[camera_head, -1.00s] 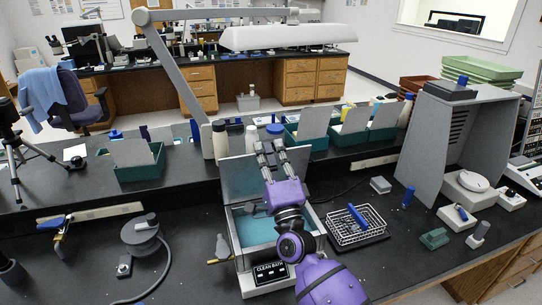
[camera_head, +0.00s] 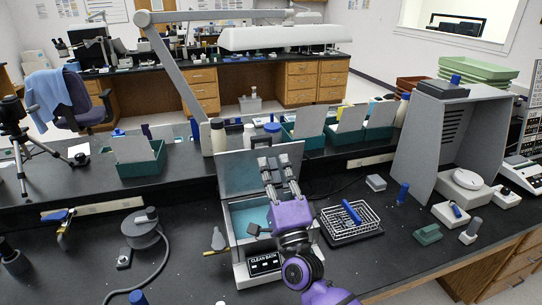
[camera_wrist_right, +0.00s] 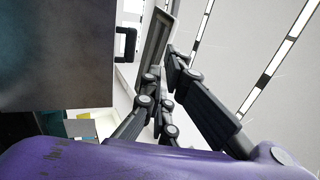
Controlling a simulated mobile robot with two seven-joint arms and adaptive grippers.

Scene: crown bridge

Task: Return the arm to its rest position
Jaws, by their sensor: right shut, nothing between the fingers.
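My right gripper (camera_head: 273,162) has a purple body and grey fingers. It is raised over the open clean bath (camera_head: 262,264), in front of the bath's upright lid (camera_head: 235,172). It is shut with nothing held. In the right wrist view my gripper's dark linked fingers (camera_wrist_right: 172,60) point up past a grey panel (camera_wrist_right: 55,55). My right arm comes in from the bottom and hides part of the bath's basin. My left gripper is not in view.
A wire rack (camera_head: 350,222) with a blue item stands right of the bath. A grey coiled-hose device (camera_head: 142,230) is on the left. Teal bins (camera_head: 135,166) line the raised shelf. A grey hood (camera_head: 448,135) stands at the right.

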